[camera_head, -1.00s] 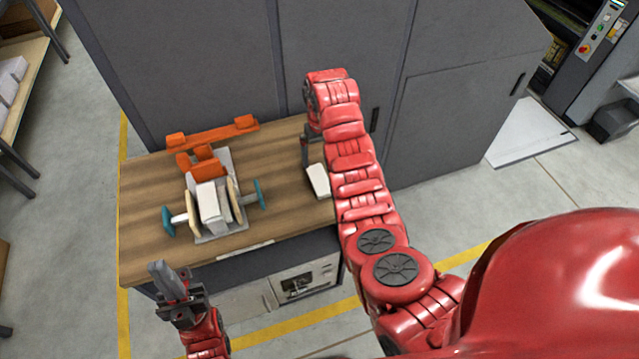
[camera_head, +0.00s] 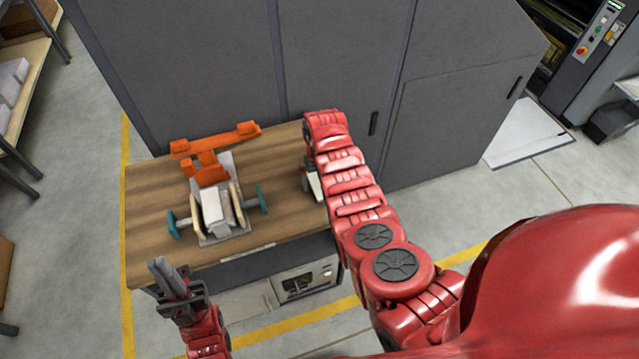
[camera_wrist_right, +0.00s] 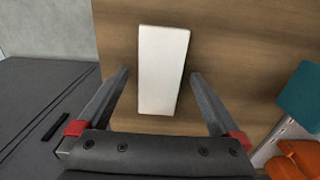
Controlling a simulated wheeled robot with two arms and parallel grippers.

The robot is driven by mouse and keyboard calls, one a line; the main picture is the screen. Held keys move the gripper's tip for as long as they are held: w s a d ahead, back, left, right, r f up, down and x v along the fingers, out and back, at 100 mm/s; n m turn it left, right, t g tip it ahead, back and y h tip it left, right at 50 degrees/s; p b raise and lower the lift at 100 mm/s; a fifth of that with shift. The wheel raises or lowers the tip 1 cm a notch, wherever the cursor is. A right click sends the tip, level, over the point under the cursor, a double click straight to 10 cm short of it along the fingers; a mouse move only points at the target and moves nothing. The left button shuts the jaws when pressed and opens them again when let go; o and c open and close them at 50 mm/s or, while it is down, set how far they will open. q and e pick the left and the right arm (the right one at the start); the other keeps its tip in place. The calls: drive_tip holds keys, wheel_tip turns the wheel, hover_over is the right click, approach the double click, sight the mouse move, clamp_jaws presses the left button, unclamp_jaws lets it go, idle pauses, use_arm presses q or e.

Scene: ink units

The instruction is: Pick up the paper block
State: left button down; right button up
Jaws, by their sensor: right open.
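The white paper block (camera_head: 315,186) lies on the wooden table near its right end, partly hidden by my right arm. In the right wrist view the block (camera_wrist_right: 163,70) is whole, lying on the wood. My right gripper (camera_wrist_right: 159,76) is open, with one finger on each side of the block and a gap to both. Whether the fingertips are level with it I cannot tell. In the head view the right gripper is mostly hidden under the arm. My left gripper (camera_head: 160,266) is in front of the table's left front corner, away from the block; its finger gap does not show clearly.
An orange and grey fixture (camera_head: 228,165) with teal handles (camera_head: 262,198) stands on the table (camera_head: 150,187) and holds another pale block (camera_head: 214,210). A tall grey cabinet (camera_head: 200,60) rises behind the table. Bare wood lies between the fixture and the paper block.

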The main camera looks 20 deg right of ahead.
drive_tip(key=c, duration=1.5)
drive_tip(key=shift+w+r, duration=0.1)
drive_tip(key=shift+r, duration=0.05)
